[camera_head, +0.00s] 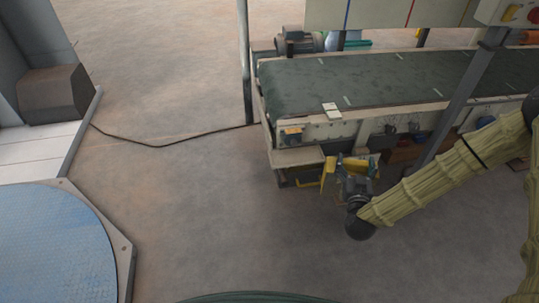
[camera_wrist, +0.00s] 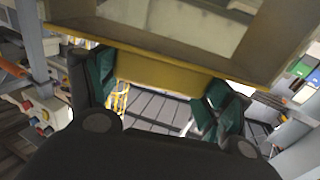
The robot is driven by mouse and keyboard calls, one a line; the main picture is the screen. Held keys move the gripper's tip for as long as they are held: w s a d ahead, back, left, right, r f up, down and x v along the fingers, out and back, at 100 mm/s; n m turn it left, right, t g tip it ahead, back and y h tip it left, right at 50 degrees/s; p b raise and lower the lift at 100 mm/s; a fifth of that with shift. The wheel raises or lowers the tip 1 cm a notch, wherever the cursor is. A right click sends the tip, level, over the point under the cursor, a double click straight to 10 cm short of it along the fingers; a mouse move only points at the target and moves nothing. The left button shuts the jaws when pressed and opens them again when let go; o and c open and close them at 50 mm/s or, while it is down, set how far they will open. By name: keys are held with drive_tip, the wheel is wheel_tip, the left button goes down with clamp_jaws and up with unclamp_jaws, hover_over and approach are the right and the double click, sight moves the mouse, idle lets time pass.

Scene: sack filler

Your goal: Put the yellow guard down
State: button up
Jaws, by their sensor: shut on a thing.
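The yellow guard (camera_head: 329,174) is in my gripper (camera_head: 351,174), in front of the conveyor's near side, close to its left end. In the wrist view the guard (camera_wrist: 165,73) spans across the top as a yellow plate with a pale, frame-like part above it. My gripper (camera_wrist: 160,92) has a green-padded finger at each side of the yellow plate and is shut on it. My arm comes in from the right. In the head view the gripper hides part of the guard, and I cannot tell whether the guard touches anything below.
The conveyor (camera_head: 380,78) with a dark green belt runs across the back right. A grey post (camera_head: 462,95) stands at its near side. A blue round platform (camera_head: 60,245) is at the lower left. A black cable (camera_head: 165,144) lies on the floor. The middle floor is clear.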

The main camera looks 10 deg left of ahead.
drive_tip(key=s+a+r+n+g+y+b, duration=0.1)
drive_tip(key=s+a+r+n+y+b, duration=0.15)
drive_tip(key=a+r, duration=0.5)
drive_tip(key=s+a+r+n+y+b, duration=0.1)
drive_tip(key=s+a+r+y+b, duration=0.25)
drive_tip(key=a, duration=0.65)
drive_tip(key=w+f+b, duration=0.2)
drive_tip(key=w+b, duration=0.1)
drive_tip(key=w, duration=0.5)
drive_tip(key=w+a+f+b, duration=0.1)
drive_tip(key=w+f+b, duration=0.1)
drive_tip(key=w+b, duration=0.2)
drive_tip(key=shift+d+x, duration=0.4)
drive_tip(key=shift+x, duration=1.45)
drive_tip(key=shift+w+f, duration=0.15)
drive_tip(key=shift+f, duration=0.1)
drive_tip(key=o, duration=1.3)
drive_tip(key=shift+r, duration=0.1)
